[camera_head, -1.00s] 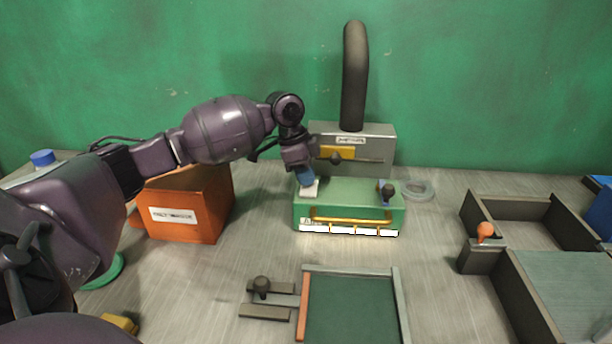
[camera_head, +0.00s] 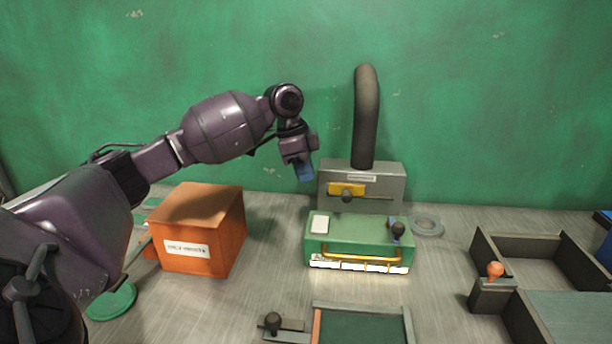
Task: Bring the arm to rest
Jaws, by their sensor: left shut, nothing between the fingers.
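My left arm comes in from the left. Its gripper (camera_head: 304,172), with blue fingertips, points down and is shut with nothing in it. In the picture it sits above the back left of a green box (camera_head: 355,232) and beside the grey unit. The green box has a yellow front handle, a white pad (camera_head: 320,224) on its top left and a dark knob on its top right. The gripper appears apart from the box. My right gripper is not in view.
An orange labelled box (camera_head: 205,230) stands left of the green box. Behind is a grey unit (camera_head: 385,185) with a dark hose (camera_head: 366,115). A grey ring (camera_head: 428,226) lies to the right. Dark trays (camera_head: 545,240) and an orange-knobbed block (camera_head: 494,290) stand at the right.

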